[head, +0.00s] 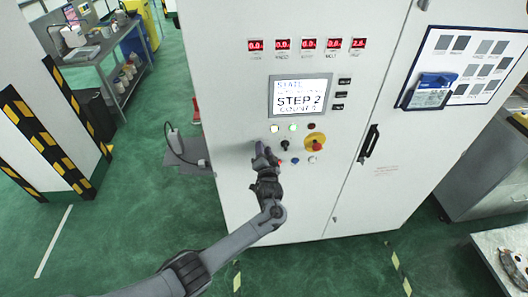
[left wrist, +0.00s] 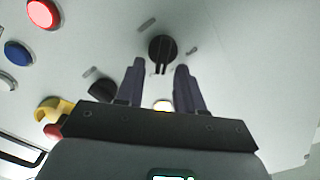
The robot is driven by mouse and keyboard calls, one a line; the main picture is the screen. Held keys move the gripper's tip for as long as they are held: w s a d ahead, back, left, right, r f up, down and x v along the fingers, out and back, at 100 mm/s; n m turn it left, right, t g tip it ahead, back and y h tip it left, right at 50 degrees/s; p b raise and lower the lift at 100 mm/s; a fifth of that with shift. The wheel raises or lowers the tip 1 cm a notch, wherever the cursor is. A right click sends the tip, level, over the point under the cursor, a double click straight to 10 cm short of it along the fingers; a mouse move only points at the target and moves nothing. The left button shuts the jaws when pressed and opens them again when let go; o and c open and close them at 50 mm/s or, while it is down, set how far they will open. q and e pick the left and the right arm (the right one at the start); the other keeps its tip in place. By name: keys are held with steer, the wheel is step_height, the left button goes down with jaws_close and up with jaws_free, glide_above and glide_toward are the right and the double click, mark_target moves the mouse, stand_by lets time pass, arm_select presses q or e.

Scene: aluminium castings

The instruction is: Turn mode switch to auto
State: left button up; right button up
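A grey-white control cabinet (head: 240,85) carries a panel of buttons and switches. In the left wrist view a round black rotary switch (left wrist: 162,46) with a straight grip lies just beyond my left gripper (left wrist: 160,66). The two fingers are apart, one to each side of the switch in the picture, with nothing held. I cannot tell whether they touch it. A second black knob (left wrist: 102,90) is partly hidden behind a finger; it shows in the head view (head: 285,146). In the head view my left gripper (head: 262,149) hides the first switch. Switch labels are unreadable.
A yellow-ringed red emergency stop (head: 315,142) and red, blue (head: 295,161) and white buttons sit close by. A lit screen (head: 300,95) reads STEP 2. A black door handle (head: 369,144) is to the right. Green floor lies in front.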

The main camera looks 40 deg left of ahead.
arm_select(q)
steer(key=shift+s, duration=0.1)
steer(key=b+v, duration=0.1)
steer(key=v, duration=0.9)
steer(key=shift+s+d, duration=0.2)
steer(key=shift+d, duration=0.1)
steer(key=s+f+m+g+h+p, duration=0.2)
steer(key=s+f+h+p, duration=0.2)
steer(key=s+f, duration=1)
steer(key=s+d+r+g+h+p, duration=0.1)
steer(key=s+d+r+g+h, duration=0.2)
steer(key=s, duration=0.7)
steer(key=s+d+r+g+h, duration=0.4)
steer(key=s+d+r+h, duration=0.1)
steer(key=s+d+r, duration=0.3)
steer(key=shift+s+d+r+n+g+p, duration=0.35)
steer(key=shift+s+d, duration=0.45)
steer(key=shift+s, duration=0.4)
